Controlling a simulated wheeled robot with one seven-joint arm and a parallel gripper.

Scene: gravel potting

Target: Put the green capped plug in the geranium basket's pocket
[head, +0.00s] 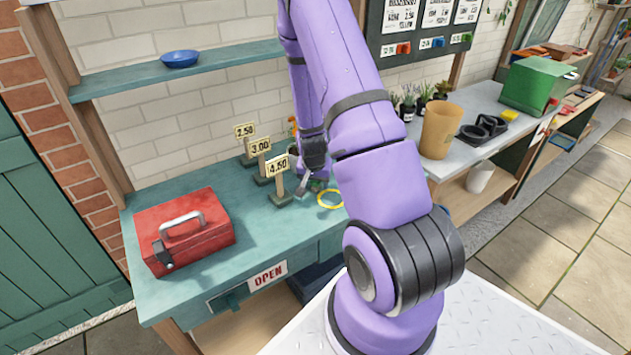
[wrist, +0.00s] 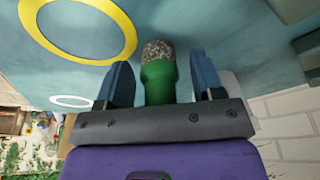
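The green capped plug (wrist: 158,82) shows in the wrist view, with a green body and a speckled, gravel-like end. It lies between the two blue fingers of my gripper (wrist: 160,68). A gap shows on the right side of the plug and a thin one on the left, so the fingers appear open around it. In the head view my arm hides most of the gripper and the plug, near the yellow ring. I cannot make out the geranium basket or its pocket; only a bit of orange and green shows behind the arm.
A yellow ring (head: 330,199) lies on the teal bench (head: 245,225); it also shows in the wrist view (wrist: 132,30). Price signs (head: 279,166) stand left of the gripper. A red toolbox (head: 184,232) sits farther left. A tan pot (head: 440,130) stands on the right counter.

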